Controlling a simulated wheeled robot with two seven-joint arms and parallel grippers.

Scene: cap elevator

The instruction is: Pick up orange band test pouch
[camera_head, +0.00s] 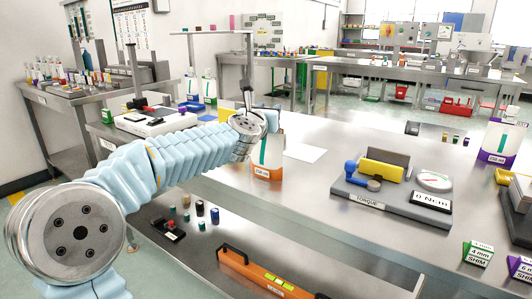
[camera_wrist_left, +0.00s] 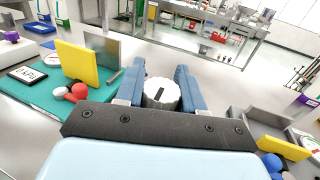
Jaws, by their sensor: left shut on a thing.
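The orange band test pouch (camera_head: 267,160) is white, with a green stripe and an orange band low down, and appears upright at the near table's left part. My left arm comes in from the left, and its gripper (camera_head: 270,117) is at the pouch's top, partly hidden by my wrist. In the left wrist view the two blue fingers (camera_wrist_left: 158,80) are closed on a white ribbed cap (camera_wrist_left: 161,95) with a dark mark. I cannot tell whether the pouch's base touches the table. My right gripper is not in view.
A torque station (camera_head: 392,190) with a yellow block stands right of the pouch. A purple band pouch (camera_head: 501,142) stands farther right. A white sheet (camera_head: 304,152) lies beside the orange band pouch. An orange level (camera_head: 262,276) and small caps are on the lower shelf. The table middle is clear.

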